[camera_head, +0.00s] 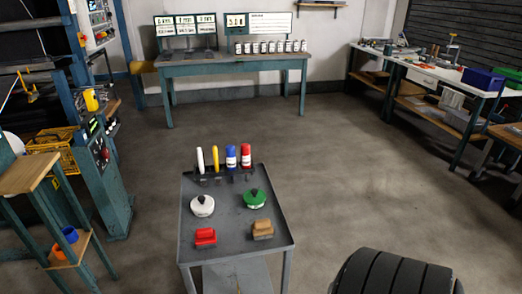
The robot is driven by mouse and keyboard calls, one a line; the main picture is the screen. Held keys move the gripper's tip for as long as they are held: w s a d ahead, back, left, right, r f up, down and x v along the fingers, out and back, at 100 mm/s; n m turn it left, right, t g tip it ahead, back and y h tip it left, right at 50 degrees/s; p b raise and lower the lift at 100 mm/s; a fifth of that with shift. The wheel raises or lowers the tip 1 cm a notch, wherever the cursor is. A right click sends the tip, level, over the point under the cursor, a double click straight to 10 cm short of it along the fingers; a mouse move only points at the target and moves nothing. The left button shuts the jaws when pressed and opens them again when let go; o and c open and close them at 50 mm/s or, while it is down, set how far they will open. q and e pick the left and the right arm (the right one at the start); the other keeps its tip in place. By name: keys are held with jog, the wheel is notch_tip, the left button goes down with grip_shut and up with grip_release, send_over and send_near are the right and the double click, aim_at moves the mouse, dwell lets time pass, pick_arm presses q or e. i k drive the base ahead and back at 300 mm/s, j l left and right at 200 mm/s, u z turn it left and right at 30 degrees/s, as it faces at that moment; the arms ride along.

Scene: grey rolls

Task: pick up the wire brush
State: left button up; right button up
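A grey metal cart (228,214) stands in the lower middle of the head view. Near its front edge lie a brown block-shaped brush (263,229) on the right and a red block-shaped tool (205,236) on the left. Both are small here and no bristles can be made out, so I cannot tell for sure which is the wire brush. Neither of my grippers is in view, and nothing touches these items.
Behind them on the cart are a white round item (202,206), a green round item (254,198) and a rack of upright tools (231,158). A dark ribbed rounded object (392,274) fills the lower right. Open floor (345,160) surrounds the cart; a wooden-topped stand (28,174) is left.

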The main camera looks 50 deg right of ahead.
aim_at(204, 237)
jog(key=z, duration=1.15)
